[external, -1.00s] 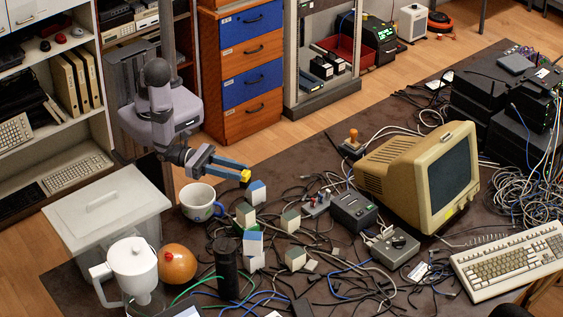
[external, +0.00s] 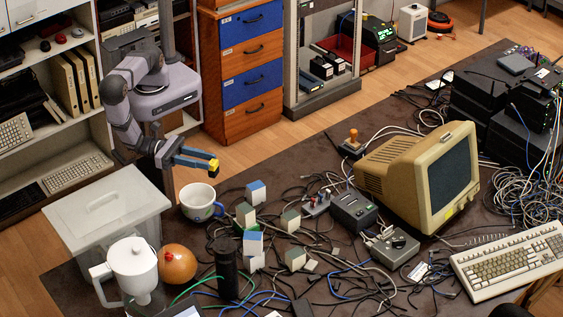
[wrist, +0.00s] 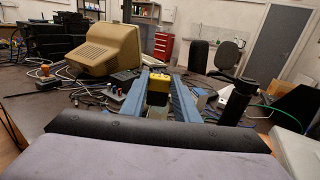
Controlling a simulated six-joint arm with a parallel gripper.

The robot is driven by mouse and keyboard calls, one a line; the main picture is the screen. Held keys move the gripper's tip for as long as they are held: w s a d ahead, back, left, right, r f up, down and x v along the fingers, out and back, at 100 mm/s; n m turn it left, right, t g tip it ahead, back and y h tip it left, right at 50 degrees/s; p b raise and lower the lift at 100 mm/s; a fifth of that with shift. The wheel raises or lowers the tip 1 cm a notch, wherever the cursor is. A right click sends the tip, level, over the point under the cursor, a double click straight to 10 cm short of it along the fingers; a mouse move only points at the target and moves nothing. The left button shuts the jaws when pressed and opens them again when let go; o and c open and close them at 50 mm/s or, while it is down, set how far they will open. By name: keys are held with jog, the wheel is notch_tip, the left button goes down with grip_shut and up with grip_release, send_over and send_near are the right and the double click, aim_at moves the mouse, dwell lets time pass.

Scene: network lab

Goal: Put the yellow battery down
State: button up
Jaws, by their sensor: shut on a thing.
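The yellow battery (external: 213,165) is held between the blue fingertips of my gripper (external: 205,163), up in the air near the back left edge of the dark table. In the wrist view the battery (wrist: 158,84) sits between the two long blue fingers (wrist: 158,92), with a dark patch on its body. My gripper is shut on it. In the external view it appears just above the white mug (external: 199,202), apart from it. What lies straight below the battery is hard to tell.
Several small blocks (external: 256,192) stand among tangled cables mid-table. An orange round object (external: 178,264), a white jug (external: 133,268), a black cylinder (external: 226,270) and a translucent lidded bin (external: 107,205) are at the left. A beige monitor (external: 420,175) stands at the right.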

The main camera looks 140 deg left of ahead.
jog(key=s+d+f+b, duration=0.3)
jog(key=s+f+b, duration=0.1)
jog(key=f+b, duration=0.45)
jog(key=s+d+m+t+h+b, duration=0.1)
jog(key=s+d+m+h+b, duration=0.1)
jog(key=d, duration=0.3)
jog(key=s+d+m+t+h+b, duration=0.1)
jog(key=d+m+h+b, duration=0.1)
jog(key=d+h+b, duration=0.1)
jog(key=shift+s+d+f+h, duration=0.35)
jog(key=shift+d+h, duration=0.35)
jog(key=shift+d, duration=0.25)
jog(key=shift+f, duration=0.1)
jog(key=shift+f+b, duration=0.45)
jog(key=shift+f, duration=4.3)
jog(key=shift+f, duration=0.1)
jog(key=shift+f, duration=0.1)
jog(key=o, duration=1.1)
